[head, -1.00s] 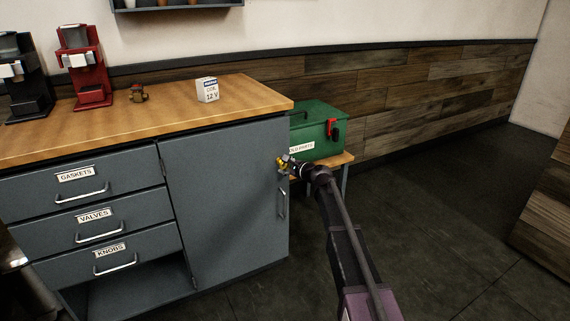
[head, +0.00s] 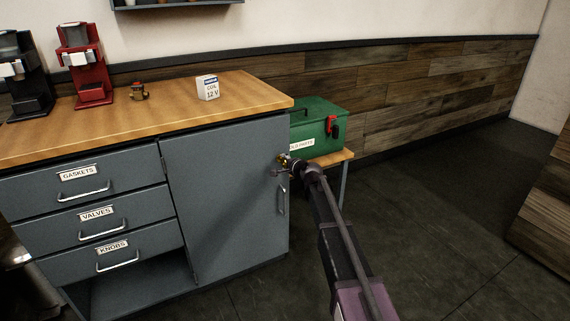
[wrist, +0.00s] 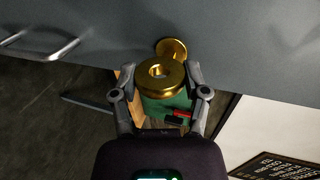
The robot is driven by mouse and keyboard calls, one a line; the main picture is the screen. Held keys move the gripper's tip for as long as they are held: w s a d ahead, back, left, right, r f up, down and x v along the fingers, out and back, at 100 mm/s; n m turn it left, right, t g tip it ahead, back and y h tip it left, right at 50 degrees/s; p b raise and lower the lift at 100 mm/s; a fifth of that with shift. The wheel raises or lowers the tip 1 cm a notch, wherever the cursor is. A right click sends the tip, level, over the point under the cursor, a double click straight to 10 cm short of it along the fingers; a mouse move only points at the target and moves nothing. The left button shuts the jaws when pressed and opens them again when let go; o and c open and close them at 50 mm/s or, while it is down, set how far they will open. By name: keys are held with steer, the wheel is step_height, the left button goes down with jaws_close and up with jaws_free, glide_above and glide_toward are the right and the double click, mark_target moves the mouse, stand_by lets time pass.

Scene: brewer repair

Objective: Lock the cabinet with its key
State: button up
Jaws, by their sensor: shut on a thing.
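The grey cabinet door (head: 225,195) is shut, under the wooden counter. My gripper (head: 284,163) is at the door's upper right edge, above the door handle (head: 282,200). In the wrist view my gripper (wrist: 162,80) is shut on the round brass head of the key (wrist: 160,76), which has a hole in it. A brass lock (wrist: 172,47) on the cabinet face shows just beyond the key head. The key's shaft is hidden behind its head, so I cannot tell how deep it sits in the lock.
A green box (head: 318,128) with a red latch stands on a low wooden table right of the cabinet. Drawers (head: 92,215) are on the left. A small white coil box (head: 208,88) and a red machine (head: 85,75) stand on the counter. Floor to the right is clear.

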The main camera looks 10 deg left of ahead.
steer(key=shift+a, duration=0.15)
steer(key=o, duration=1.2)
steer(key=shift+c, duration=0.2)
steer(key=shift+s, duration=0.1)
